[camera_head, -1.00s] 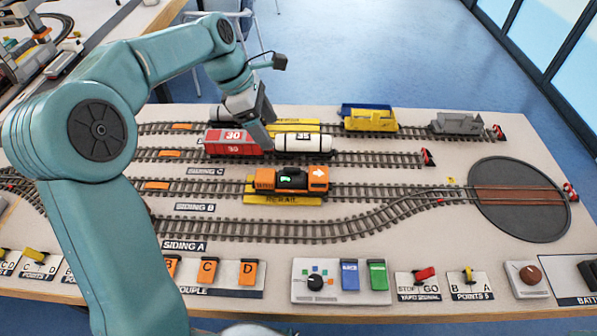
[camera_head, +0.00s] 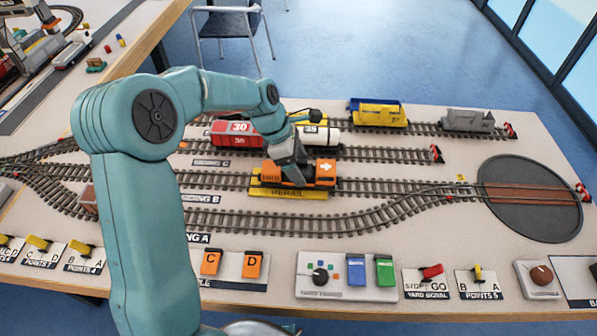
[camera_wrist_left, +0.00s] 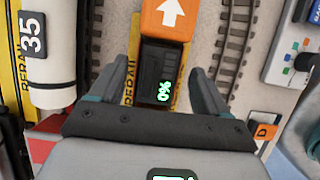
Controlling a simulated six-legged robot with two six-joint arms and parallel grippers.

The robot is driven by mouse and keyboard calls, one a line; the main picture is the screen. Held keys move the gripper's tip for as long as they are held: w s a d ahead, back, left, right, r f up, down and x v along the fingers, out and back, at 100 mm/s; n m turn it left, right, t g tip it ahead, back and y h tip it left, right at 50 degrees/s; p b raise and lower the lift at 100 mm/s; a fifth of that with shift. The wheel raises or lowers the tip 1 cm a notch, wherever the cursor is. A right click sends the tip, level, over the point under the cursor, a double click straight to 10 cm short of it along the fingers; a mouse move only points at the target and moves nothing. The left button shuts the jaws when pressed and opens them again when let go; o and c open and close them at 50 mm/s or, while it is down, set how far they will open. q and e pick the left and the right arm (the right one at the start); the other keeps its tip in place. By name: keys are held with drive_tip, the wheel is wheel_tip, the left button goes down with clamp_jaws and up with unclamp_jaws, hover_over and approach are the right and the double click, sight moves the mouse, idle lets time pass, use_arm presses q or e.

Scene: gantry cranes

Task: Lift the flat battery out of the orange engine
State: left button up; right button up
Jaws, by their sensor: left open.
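The orange engine (camera_head: 322,170) stands on the middle track over a yellow rerail plate (camera_head: 262,190). It also shows in the left wrist view (camera_wrist_left: 167,20), with a white arrow on its orange end. The flat battery (camera_wrist_left: 158,75) is a dark block in the engine, and its green display reads 0%. My left gripper (camera_head: 293,177) is at the engine from above. In the left wrist view its two fingers (camera_wrist_left: 167,75) are apart, one on each side of the battery, with gaps between. In the head view the gripper hides most of the battery. My right gripper is not in view.
A red wagon (camera_head: 230,133) and a white tank wagon (camera_head: 333,137) stand on the track behind. A yellow and blue wagon (camera_head: 380,114) and a grey wagon (camera_head: 466,120) are farther back. A control panel (camera_head: 335,289) lies in front, and a turntable (camera_head: 530,218) at right.

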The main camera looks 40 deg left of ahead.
use_arm(q)
drive_tip(key=shift+w+d+f, duration=0.1)
drive_tip(key=shift+f, duration=0.15)
drive_tip(key=c, duration=1.3)
drive_tip(key=shift+r, duration=0.1)
